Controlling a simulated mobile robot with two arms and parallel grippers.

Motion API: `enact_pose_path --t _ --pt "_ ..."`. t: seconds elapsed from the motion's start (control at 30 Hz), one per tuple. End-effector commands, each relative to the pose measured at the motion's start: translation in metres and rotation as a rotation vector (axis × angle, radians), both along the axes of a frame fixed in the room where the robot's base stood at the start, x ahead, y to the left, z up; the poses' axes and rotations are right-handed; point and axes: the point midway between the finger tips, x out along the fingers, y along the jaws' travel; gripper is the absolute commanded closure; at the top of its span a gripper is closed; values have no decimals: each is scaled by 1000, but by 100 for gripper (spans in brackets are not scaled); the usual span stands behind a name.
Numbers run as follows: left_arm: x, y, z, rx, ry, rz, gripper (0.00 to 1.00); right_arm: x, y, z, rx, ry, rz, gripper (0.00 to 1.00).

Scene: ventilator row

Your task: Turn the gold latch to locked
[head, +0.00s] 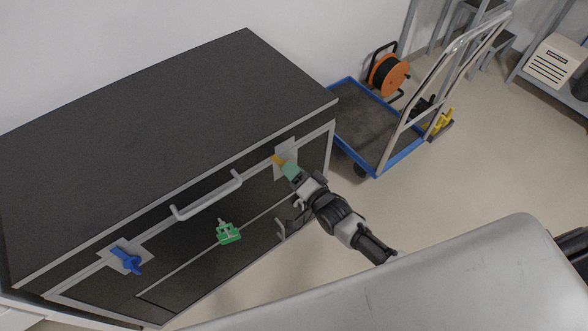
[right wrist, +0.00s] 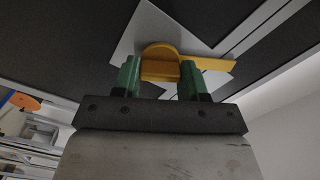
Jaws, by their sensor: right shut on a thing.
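The gold latch (head: 278,159) sits on a light plate (head: 286,152) at the right end of the dark case's front. In the right wrist view the gold latch (right wrist: 160,68) has a round hub, and a flat arm reaches to the right. My right gripper (head: 287,166) is at the latch, and its green fingers (right wrist: 159,78) are shut on the latch's hub part, one on each side. The fingers partly hide the latch in the head view. My left gripper is not in view.
The dark case (head: 170,110) carries a grey handle (head: 207,197), a blue latch (head: 127,260) on the left plate and a green clasp (head: 228,232) below the handle.

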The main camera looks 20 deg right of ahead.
Motion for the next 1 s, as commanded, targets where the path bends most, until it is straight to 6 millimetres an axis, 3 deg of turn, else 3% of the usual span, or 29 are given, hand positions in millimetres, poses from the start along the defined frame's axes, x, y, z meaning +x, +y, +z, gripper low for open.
enact_pose_path --t 0.5,1.0 --pt "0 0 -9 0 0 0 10 0 -1 -3 377 137 0 100" --pt "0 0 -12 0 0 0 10 0 -1 -3 489 178 -1 100"
